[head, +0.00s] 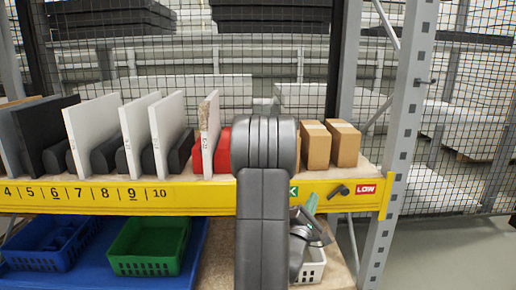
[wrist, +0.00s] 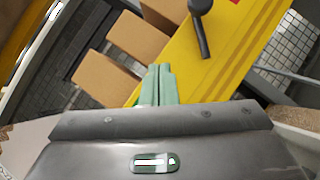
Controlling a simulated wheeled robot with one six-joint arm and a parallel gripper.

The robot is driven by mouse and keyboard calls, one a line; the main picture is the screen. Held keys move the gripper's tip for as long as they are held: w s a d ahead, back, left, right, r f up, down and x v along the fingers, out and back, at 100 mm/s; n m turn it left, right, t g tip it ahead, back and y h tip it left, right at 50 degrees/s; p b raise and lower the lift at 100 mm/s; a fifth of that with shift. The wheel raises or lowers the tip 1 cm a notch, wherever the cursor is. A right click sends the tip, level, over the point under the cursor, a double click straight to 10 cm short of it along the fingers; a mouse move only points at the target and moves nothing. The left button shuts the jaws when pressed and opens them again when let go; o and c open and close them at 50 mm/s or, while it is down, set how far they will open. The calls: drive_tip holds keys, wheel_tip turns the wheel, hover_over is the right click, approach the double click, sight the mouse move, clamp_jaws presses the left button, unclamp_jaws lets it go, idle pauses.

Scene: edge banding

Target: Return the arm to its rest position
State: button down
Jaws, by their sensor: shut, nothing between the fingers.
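My arm rises in the middle of the head view, its dark grey links covering part of the shelf. My gripper (head: 311,203) shows low and right of the arm, in front of the yellow shelf edge (head: 200,196), partly hidden by the arm. In the wrist view, the green fingers of my gripper (wrist: 158,72) are together with nothing between them. Beyond them lie the yellow shelf edge (wrist: 215,55) and a black handle-like part (wrist: 201,30).
Cardboard boxes (head: 344,143) stand on the shelf right of my arm. Several upright panels (head: 135,135) and a red item (head: 222,152) stand to its left. Below are a green basket (head: 150,248), a blue basket (head: 45,243) and a white basket (head: 312,266). A grey post (head: 403,130) stands right.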

drive_tip(key=n+t, duration=0.1)
drive_tip(key=f+n+t+y, duration=0.1)
drive_tip(key=n, duration=0.1)
drive_tip(key=shift+a+f+b, duration=0.2)
drive_tip(key=shift+a+b, duration=0.05)
drive_tip(key=shift+b, duration=0.15)
drive_tip(key=shift+r, duration=0.1)
